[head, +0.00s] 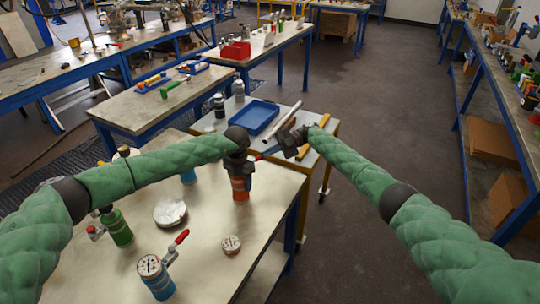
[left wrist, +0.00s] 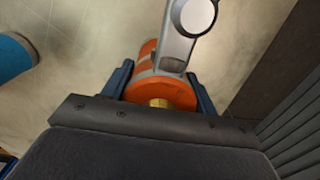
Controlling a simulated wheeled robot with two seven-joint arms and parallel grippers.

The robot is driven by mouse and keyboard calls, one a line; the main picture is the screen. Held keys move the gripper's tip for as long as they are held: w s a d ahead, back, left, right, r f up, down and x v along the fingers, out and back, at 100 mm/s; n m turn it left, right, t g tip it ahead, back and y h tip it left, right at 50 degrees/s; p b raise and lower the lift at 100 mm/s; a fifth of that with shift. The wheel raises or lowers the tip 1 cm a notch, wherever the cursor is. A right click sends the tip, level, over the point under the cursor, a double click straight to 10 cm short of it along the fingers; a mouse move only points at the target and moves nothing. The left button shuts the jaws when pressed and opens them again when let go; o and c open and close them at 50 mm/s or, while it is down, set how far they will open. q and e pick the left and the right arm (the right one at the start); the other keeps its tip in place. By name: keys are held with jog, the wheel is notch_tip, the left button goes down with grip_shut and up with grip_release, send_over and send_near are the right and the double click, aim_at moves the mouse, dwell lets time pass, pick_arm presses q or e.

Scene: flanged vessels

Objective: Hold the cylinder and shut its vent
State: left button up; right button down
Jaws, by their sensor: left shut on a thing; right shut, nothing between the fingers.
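The orange cylinder (head: 240,188) stands near the far right part of the near table. My left gripper (head: 240,170) is shut around its upper part. In the left wrist view, the blue fingers sit on both sides of its orange flange (left wrist: 160,93), with a brass piece near the palm. A grey metal part with a round end (left wrist: 185,35) crosses above the orange body. My right gripper (head: 268,152) is shut and empty, its fingers pointing left toward the cylinder's top. A small red tip (head: 258,157) shows by these fingers; the vent's state is hidden by the grippers.
A green vessel (head: 119,229), a blue vessel with gauge and red lever (head: 156,279), a white round piece (head: 170,212) and a small disc (head: 231,244) stand on the near table (head: 200,270). Behind, a cart holds a blue tray (head: 255,117). Floor at right is clear.

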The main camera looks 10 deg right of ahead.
jog(key=shift+w+a, duration=0.25)
jog(key=shift+w, duration=0.2)
jog(key=shift+w+a, duration=0.2)
jog(key=shift+w, duration=0.25)
pick_arm(q)
jog(key=shift+s+d, duration=0.1)
jog(key=shift+d, duration=0.05)
pick_arm(e)
jog(key=shift+w+a, duration=0.1)
jog(key=shift+w, duration=0.05)
jog(key=v, duration=0.7)
jog(key=shift+d, duration=0.3)
pick_arm(q)
jog(key=shift+a, duration=0.2)
dwell(1.0)
jog(key=o, duration=1.5)
pick_arm(e)
jog(key=shift+w+a, duration=0.1)
